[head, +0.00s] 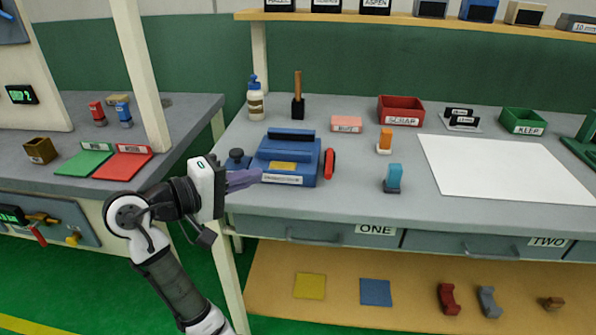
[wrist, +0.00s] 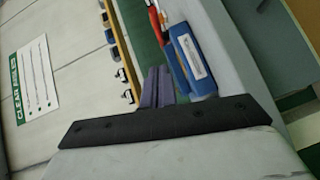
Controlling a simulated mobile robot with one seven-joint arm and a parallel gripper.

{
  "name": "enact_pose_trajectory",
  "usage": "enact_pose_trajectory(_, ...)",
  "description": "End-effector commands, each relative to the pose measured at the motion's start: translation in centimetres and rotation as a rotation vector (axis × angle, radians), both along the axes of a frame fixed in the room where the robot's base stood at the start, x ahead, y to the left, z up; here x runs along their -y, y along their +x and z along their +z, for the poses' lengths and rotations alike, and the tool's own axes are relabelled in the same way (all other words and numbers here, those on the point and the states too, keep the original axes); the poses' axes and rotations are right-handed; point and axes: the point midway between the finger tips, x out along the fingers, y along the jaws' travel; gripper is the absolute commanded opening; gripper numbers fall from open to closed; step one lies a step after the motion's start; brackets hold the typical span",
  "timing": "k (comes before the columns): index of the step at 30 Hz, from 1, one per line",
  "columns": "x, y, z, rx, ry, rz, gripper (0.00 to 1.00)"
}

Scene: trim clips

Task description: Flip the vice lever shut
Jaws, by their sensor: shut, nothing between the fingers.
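The blue vice (head: 287,160) stands near the front left of the grey bench, with a yellow patch and a pale label on it. Its red lever (head: 329,163) sticks up at the vice's right side. My gripper (head: 258,177) has purple fingers held together and empty, at the vice's left front corner. Whether they touch the vice, I cannot tell. In the wrist view, the fingers (wrist: 158,86) lie beside the vice (wrist: 190,58), and a red part shows beyond it, partly cut off by the frame edge.
A dark round knob (head: 237,160) sits left of the vice. A glue bottle (head: 255,100) and a black holder (head: 298,107) stand behind. Bench between lever and clips is clear.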

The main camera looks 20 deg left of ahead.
Motion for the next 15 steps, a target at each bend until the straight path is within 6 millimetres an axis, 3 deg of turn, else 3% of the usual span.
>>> enact_pose_trajectory(5, 1.0, 1.8, -0.3, -0.001, -0.001, -0.003, 0.0)
enact_pose_trajectory(15, 4.4, 8.1, -1.2, -0.001, -0.001, -0.003, 0.0)
